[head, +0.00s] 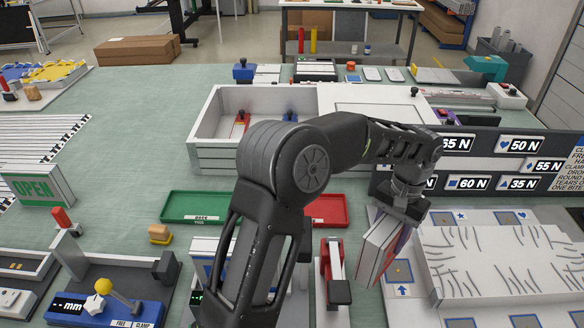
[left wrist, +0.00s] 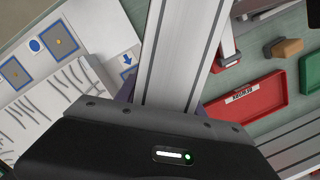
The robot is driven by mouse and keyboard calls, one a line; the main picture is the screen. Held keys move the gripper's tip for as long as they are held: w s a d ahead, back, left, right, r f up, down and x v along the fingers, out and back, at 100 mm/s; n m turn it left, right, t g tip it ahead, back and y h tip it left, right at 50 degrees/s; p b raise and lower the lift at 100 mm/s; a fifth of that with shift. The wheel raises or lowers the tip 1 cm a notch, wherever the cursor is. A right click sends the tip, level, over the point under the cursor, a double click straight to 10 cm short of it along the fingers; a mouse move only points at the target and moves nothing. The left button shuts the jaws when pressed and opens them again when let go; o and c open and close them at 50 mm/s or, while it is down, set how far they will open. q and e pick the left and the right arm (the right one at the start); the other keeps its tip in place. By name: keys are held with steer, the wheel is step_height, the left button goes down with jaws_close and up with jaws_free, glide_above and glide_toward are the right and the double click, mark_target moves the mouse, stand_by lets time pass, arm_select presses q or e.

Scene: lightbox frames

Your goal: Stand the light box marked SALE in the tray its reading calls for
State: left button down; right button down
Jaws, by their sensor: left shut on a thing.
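My left gripper (head: 398,208) is shut on a white light box (head: 372,254) with grey bands. Red and blue show on its right side, but no word on it is readable. The box is tilted, right of centre in the head view, and I cannot tell if it touches anything below. In the left wrist view the box (left wrist: 184,50) runs up from the gripper (left wrist: 165,108). A green tray (head: 175,207) and a red tray (head: 343,212) lie empty on the table, the red one partly behind my arm. My right gripper is not in view.
An OPEN light box (head: 42,188) stands at left. A blue-based gauge (head: 100,308) reads "-- mm", with FREE and CLAMP labels. A red-levered device (head: 333,268) stands near the held box. A dark board (head: 480,164) lists symbols with N values.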

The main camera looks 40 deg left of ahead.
arm_select(q)
steer(key=shift+r, duration=0.1)
steer(key=w+a+n+t, duration=0.1)
steer(key=w+a+n, duration=0.2)
steer(key=a+n, duration=1)
steer(key=w+a+n+t+h, duration=0.1)
steer(key=w+a+n+t, duration=0.1)
steer(key=a+n, duration=1.1)
steer(key=w+a, duration=0.1)
steer(key=a, duration=0.2)
steer(key=shift+w+a, duration=0.2)
steer(key=shift+w, duration=0.05)
steer(key=shift+f+b, duration=1.2)
steer(key=shift+f, duration=1.65)
steer(key=shift+f, duration=0.55)
